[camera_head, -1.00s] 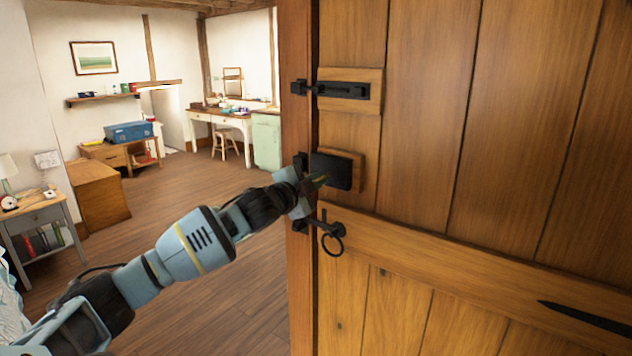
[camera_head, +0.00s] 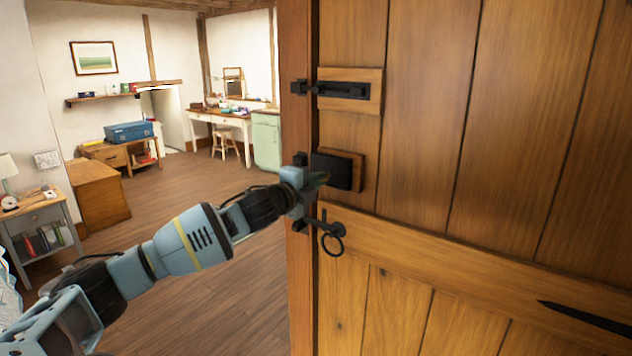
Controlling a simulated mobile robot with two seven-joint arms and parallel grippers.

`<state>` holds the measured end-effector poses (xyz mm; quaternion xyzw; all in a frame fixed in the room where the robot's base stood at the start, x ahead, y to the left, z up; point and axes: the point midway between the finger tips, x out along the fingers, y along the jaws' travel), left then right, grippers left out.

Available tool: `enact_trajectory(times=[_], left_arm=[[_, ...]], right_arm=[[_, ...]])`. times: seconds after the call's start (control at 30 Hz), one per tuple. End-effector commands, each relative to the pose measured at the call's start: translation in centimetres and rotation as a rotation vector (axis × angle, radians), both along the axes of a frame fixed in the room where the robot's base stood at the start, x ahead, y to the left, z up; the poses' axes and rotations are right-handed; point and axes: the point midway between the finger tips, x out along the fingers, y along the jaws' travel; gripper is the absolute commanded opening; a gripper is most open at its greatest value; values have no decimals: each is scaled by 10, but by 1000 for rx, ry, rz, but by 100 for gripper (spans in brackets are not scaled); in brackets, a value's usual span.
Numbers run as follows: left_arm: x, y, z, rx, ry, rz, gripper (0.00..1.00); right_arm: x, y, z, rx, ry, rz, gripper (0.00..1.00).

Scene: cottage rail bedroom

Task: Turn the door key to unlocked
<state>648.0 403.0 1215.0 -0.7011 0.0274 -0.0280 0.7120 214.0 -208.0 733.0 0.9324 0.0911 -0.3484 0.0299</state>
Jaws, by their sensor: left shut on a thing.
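The wooden door (camera_head: 428,120) fills the right side of the view and looks closed in its frame. A black lock plate (camera_head: 338,171) sits on a wooden block near the door's left edge. My left gripper (camera_head: 318,178) is at the left part of this lock plate, shut on the door key, which is largely hidden by the fingers. A black ring handle (camera_head: 332,243) hangs on the latch just below the gripper. My right gripper is not in the view.
A black sliding bolt (camera_head: 342,90) is mounted above the lock. The door post (camera_head: 297,60) stands close to my left gripper. A grey side table (camera_head: 42,222) and a wooden cabinet (camera_head: 98,195) stand at left. The floor (camera_head: 205,190) between is clear.

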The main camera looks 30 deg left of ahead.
Motion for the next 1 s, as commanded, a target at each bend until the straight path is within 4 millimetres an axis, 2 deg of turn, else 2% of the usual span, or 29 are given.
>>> enact_trajectory(times=[0.3, 0.33, 0.47, 0.77, 1.0], left_arm=[[0, 0, 0, 1, 0, 0, 0], [0, 0, 0, 0, 0, 0, 10], [0, 0, 0, 0, 0, 0, 26], [-1, 0, 0, 0, 0, 0, 26], [-20, 2, -3, 1, 4, 0, 26]], right_arm=[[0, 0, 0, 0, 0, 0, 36], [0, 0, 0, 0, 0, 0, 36], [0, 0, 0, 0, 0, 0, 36], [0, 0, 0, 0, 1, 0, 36], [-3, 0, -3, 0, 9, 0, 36]])
